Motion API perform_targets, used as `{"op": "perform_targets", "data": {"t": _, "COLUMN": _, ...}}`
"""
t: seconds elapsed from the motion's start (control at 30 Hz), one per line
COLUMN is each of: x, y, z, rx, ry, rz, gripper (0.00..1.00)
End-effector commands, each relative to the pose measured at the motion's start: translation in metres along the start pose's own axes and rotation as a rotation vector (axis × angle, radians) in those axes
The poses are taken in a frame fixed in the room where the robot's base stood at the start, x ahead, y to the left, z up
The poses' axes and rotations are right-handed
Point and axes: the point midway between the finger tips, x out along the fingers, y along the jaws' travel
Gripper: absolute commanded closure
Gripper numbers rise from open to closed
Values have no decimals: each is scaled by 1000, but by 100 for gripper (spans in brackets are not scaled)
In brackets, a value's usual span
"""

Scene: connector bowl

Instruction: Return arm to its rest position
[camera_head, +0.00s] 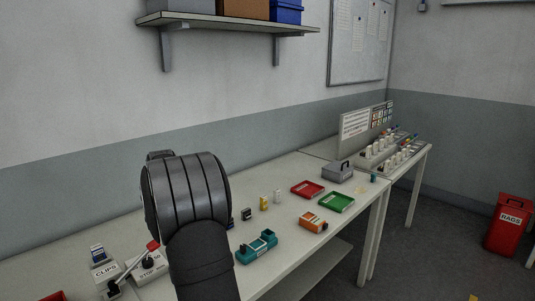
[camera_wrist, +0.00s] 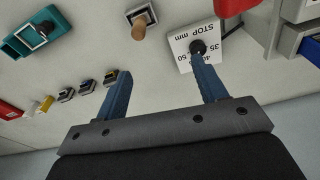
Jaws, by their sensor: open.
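My gripper (camera_wrist: 160,68) is open in the wrist view, its two blue fingers apart with nothing held between them. The right finger's tip overlaps the white block marked STOP mm (camera_wrist: 192,45) and its black knob in that view; whether they touch I cannot tell. My arm (camera_head: 190,200) rises over the near left part of the table (camera_head: 285,275) in the head view. My gripper's fingers are hidden there.
The head view shows a teal fixture (camera_head: 256,247), an orange box (camera_head: 313,222), red (camera_head: 307,189) and green (camera_head: 336,202) trays, and small connectors. A shelf (camera_head: 228,22) hangs above.

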Motion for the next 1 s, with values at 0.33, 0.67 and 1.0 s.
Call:
{"op": "perform_targets", "data": {"t": 0.33, "x": 17, "y": 63, "z": 29, "rx": 119, "ry": 0, "rz": 14, "gripper": 35}}
{"op": "perform_targets", "data": {"t": 0.67, "x": 32, "y": 118, "z": 63, "rx": 229, "ry": 0, "rz": 28, "gripper": 35}}
{"op": "perform_targets", "data": {"t": 1.0, "x": 47, "y": 169, "z": 105, "rx": 342, "ry": 0, "rz": 41, "gripper": 35}}
